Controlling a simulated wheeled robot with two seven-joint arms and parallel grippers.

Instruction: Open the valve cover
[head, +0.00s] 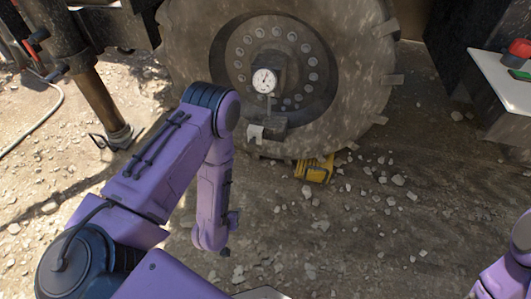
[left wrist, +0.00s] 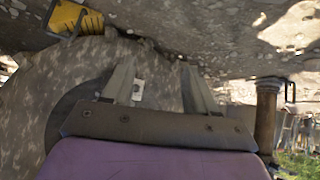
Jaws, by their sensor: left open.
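A round pressure gauge (head: 264,80) with a white face sits at the hub of the big muddy wheel (head: 350,60). Below it a dark block (head: 270,122) carries a small pale flap (head: 255,132), which looks like the valve cover; I cannot tell whether it is shut. My left arm reaches in front of the wheel's left side in the head view. In the left wrist view the left gripper (left wrist: 157,70) is open, with nothing held. A small pale piece (left wrist: 138,90), probably the flap, shows between its fingers, beyond them. My right gripper is out of view.
A yellow wedge-like block (head: 315,168) lies at the wheel's foot and shows in the left wrist view (left wrist: 75,18). A dark post (head: 98,100) stands at left. A panel with a red button (head: 520,48) is at right. Stones litter the open ground.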

